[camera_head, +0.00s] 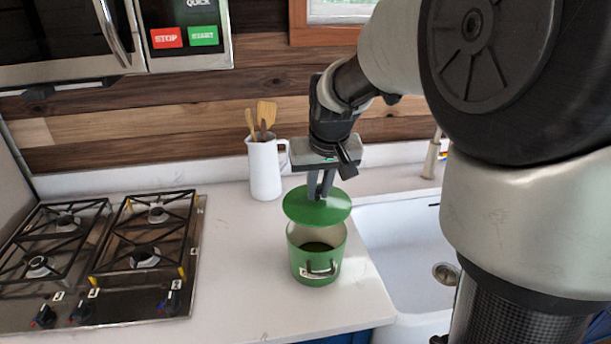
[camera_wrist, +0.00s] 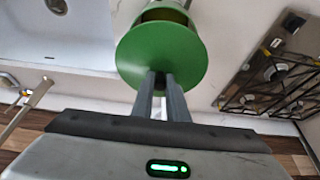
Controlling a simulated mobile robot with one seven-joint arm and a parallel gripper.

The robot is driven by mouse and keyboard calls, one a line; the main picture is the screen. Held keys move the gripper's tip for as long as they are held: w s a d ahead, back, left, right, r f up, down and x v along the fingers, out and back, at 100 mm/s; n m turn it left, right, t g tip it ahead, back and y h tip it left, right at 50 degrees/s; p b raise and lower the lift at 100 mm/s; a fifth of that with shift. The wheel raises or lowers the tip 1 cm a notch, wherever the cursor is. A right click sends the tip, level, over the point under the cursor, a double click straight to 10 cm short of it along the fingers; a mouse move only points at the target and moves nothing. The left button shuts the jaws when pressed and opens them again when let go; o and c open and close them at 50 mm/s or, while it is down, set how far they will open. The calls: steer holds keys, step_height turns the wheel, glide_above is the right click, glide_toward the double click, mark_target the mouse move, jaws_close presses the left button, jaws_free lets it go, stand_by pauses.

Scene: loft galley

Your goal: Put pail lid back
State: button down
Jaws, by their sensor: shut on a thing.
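The green pail (camera_head: 316,258) stands upright and open on the white counter, with a pale inner wall, a dark inside and a handle on its front. My gripper (camera_head: 320,194) is shut on the green round lid (camera_head: 316,211) at its top middle. The lid is roughly level and held above the pail, toward its back edge, with the pail's opening showing below it. In the wrist view, the lid (camera_wrist: 162,56) lies at the fingertips (camera_wrist: 160,78) and hides most of the pail (camera_wrist: 165,13). The part of the lid inside the grip is hidden.
A gas stove (camera_head: 105,250) lies to the left. A white jug (camera_head: 264,168) with wooden utensils stands behind the pail, to its left. A white sink (camera_head: 405,250) is to the right. A microwave (camera_head: 110,40) hangs at upper left. The counter in front of the jug is clear.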

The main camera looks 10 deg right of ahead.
mark_target(319, 206)
steer(key=shift+s+f+b, duration=0.1)
steer(key=shift+f+b, duration=0.35)
steer(key=shift+f, duration=0.3)
steer(key=shift+f+b, duration=1.75)
steer(key=shift+f, duration=0.75)
steer(key=shift+f+b, duration=0.55)
steer(key=shift+f, duration=0.15)
steer(key=c, duration=1.7)
jaws_free()
steer(key=shift+o, duration=0.2)
steer(key=shift+r, duration=0.15)
steer(key=p+v, duration=0.2)
steer(key=v, duration=1.5)
steer(key=s+t+p, duration=0.1)
steer(key=s+p, duration=0.5)
steer(key=s, duration=1)
steer(key=shift+s, duration=0.4)
